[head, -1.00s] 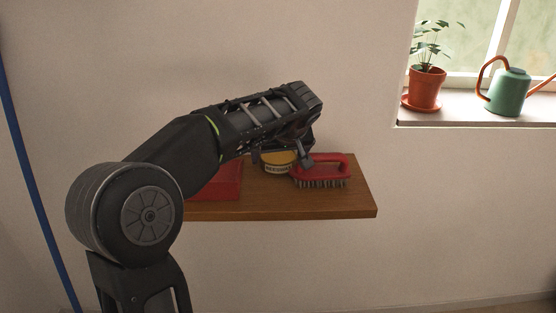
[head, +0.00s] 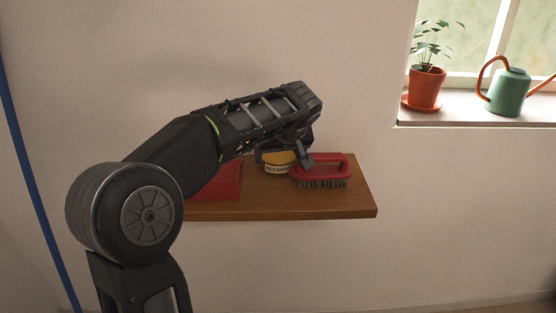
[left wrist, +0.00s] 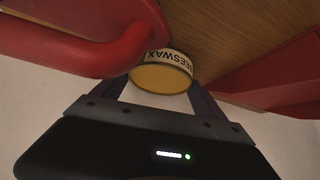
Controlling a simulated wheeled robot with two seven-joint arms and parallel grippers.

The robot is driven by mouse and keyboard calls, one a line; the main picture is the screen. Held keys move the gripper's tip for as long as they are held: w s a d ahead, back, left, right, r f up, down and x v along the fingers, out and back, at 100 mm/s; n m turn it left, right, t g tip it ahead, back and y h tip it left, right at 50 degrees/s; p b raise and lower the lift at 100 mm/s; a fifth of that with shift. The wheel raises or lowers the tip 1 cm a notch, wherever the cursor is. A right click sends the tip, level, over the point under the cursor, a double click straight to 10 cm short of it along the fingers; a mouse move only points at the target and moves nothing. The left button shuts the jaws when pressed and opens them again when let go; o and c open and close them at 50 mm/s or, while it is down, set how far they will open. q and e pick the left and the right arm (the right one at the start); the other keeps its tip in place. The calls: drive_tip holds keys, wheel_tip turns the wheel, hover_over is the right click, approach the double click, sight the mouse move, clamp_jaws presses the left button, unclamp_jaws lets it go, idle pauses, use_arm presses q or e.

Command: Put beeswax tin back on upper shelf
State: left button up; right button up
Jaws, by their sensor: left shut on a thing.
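The beeswax tin (head: 279,167) is a small round tin with a yellow top and a pale label. It is at the wooden shelf (head: 300,205), between a red box and a red brush. My left gripper (head: 285,158) is shut on the tin from above, and my arm hides part of the tin. In the left wrist view the tin (left wrist: 163,76) sits between the fingers with its "BEESWAX" label showing. I cannot tell whether the tin touches the shelf board. My right gripper is in neither view.
The red brush (head: 322,171) stands close to the right of the tin. The red box (head: 228,182) is to its left, partly behind my arm. The shelf's right end is bare. A potted plant (head: 426,88) and a green watering can (head: 508,92) stand on the windowsill.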

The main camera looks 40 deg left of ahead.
sight(279, 157)
use_arm(q)
drive_tip(key=shift+r, duration=0.2)
drive_tip(key=shift+c, duration=0.2)
drive_tip(key=shift+s+d+r, duration=0.15)
drive_tip(key=shift+r, duration=0.35)
wheel_tip(279, 157, up, 6)
drive_tip(key=shift+r+p, duration=0.1)
drive_tip(key=shift+p, duration=0.8)
drive_tip(key=s+d+b, duration=0.1)
drive_tip(key=s+d, duration=1)
drive_tip(key=s, duration=0.4)
drive_tip(key=shift+s+d+f, duration=0.25)
drive_tip(key=shift+s+d, duration=0.1)
drive_tip(key=shift+d, duration=0.05)
